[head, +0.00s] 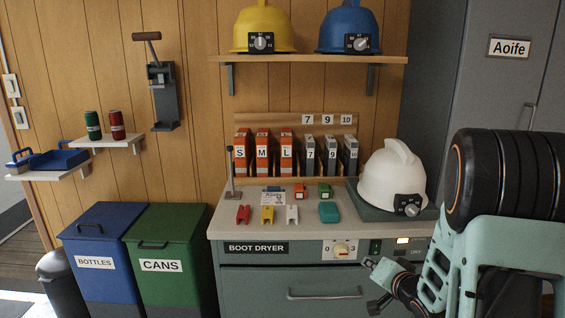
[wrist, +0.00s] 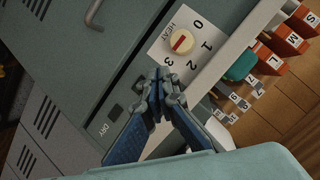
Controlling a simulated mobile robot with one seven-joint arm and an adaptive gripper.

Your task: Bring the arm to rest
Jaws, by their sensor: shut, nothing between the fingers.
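My gripper (head: 372,284) is at the lower right of the head view, in front of the boot dryer cabinet, with my arm coming in from the right edge. In the wrist view my gripper (wrist: 160,82) shows with its fingertips together and nothing between them. It is close to the cabinet's front panel, near the heat dial (wrist: 181,41). I cannot tell whether it touches the panel. The dial also shows in the head view (head: 341,249), its pointer turned toward the 3 side.
The boot dryer top (head: 235,220) holds a white helmet (head: 393,180), small coloured clips and cards. A drawer handle (head: 325,293) sticks out below. A shelf (head: 310,61) with yellow and blue helmets is above. Blue (head: 98,225) and green (head: 163,232) bins stand left; a grey locker (head: 500,85) stands right.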

